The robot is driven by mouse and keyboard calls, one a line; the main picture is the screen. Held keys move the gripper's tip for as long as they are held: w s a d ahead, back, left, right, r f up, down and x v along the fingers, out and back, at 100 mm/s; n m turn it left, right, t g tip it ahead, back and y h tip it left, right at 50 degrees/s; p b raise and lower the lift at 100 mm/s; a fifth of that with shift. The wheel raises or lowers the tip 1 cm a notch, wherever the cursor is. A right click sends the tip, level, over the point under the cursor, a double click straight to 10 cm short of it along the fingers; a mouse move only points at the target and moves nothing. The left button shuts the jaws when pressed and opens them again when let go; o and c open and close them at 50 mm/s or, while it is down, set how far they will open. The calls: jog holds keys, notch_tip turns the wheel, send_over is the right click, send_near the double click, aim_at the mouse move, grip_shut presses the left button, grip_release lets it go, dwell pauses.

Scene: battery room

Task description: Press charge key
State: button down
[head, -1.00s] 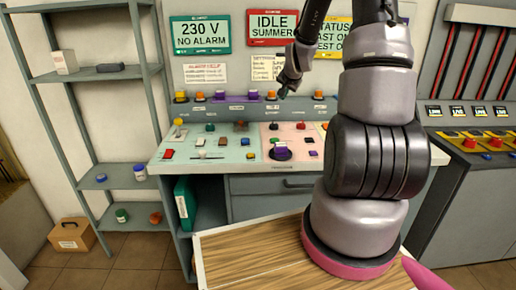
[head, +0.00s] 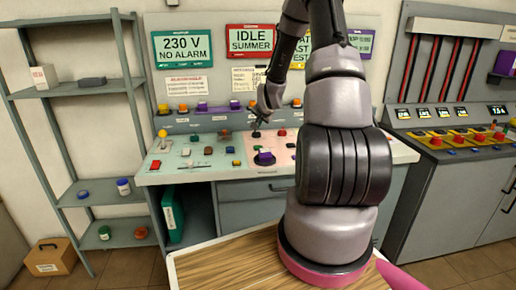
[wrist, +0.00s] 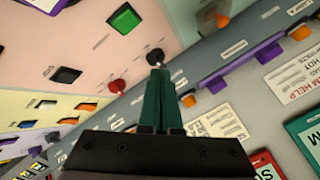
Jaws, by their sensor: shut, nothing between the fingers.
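The sloping control console (head: 207,176) carries many coloured keys and knobs; I cannot read which one is labelled charge. My gripper (head: 257,128) is over the back part of its pink section. In the wrist view my gripper (wrist: 160,74) is shut and empty, with dark green fingers. Its tips are right at a round black knob (wrist: 155,56); I cannot tell whether they touch it. A red knob (wrist: 117,87) lies just left of the tips. A large green square key (wrist: 124,18) and a black rocker key (wrist: 66,75) lie farther off.
A raised back rail (head: 213,116) with orange and purple knobs runs behind the console. Signs, including a green 230 V sign (head: 183,49), hang above. A shelf (head: 83,89) stands left, and a second console (head: 450,170) with red knobs stands right.

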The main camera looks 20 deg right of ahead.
jog(key=shift+f, duration=3.6)
jog(key=shift+f, duration=0.15)
jog(key=shift+f, duration=0.25)
jog(key=shift+f, duration=0.45)
jog(key=shift+r, duration=0.85)
jog(key=shift+r, duration=2.5)
